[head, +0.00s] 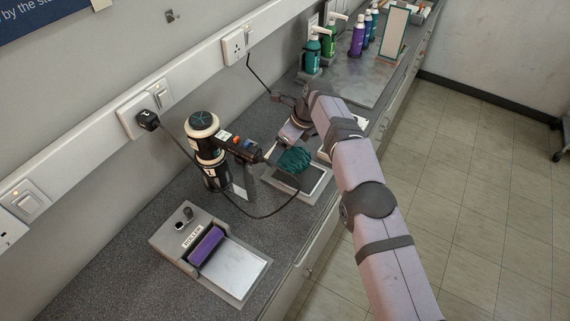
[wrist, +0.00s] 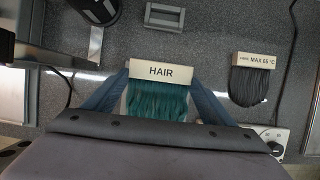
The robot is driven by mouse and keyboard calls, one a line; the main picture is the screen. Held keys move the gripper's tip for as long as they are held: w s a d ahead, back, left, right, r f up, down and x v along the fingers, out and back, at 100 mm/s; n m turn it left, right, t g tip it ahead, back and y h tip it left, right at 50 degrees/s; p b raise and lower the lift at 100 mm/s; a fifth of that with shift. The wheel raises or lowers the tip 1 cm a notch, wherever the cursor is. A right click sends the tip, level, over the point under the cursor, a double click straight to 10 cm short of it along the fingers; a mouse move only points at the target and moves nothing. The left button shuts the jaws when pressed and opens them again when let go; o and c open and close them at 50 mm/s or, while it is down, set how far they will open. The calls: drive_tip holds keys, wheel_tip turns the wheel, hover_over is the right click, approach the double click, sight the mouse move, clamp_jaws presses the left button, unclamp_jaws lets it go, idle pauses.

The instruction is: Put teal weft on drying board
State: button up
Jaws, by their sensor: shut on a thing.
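The teal weft (wrist: 158,100) hangs from a pale strip marked HAIR in the wrist view. My gripper (wrist: 158,78) is shut on it, with a blue finger at each side of the strip. In the head view the teal weft (head: 293,159) shows below my gripper (head: 284,143), above a dark flat board with a light frame (head: 316,184), which seems to be the drying board. The weft hides part of this board. I cannot tell whether the weft touches it.
A black and cream dryer-like tool (head: 203,150) with a cable stands left of the weft. A purple roller station (head: 207,246) sits nearer. Pump bottles (head: 313,55) stand at the back. A dark weft marked MAX 65 °C (wrist: 257,86) lies right in the wrist view.

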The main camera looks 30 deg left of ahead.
sight(285, 155)
drive_tip(key=shift+f+p, duration=0.7)
drive_tip(key=shift+f, duration=1.95)
drive_tip(key=shift+f, duration=0.15)
drive_tip(key=o, duration=1.1)
drive_tip(key=shift+r, duration=0.25)
drive_tip(key=b+v, duration=0.2)
drive_tip(key=v, duration=0.9)
drive_tip(key=shift+d+r, duration=0.25)
drive_tip(key=shift+r, duration=0.1)
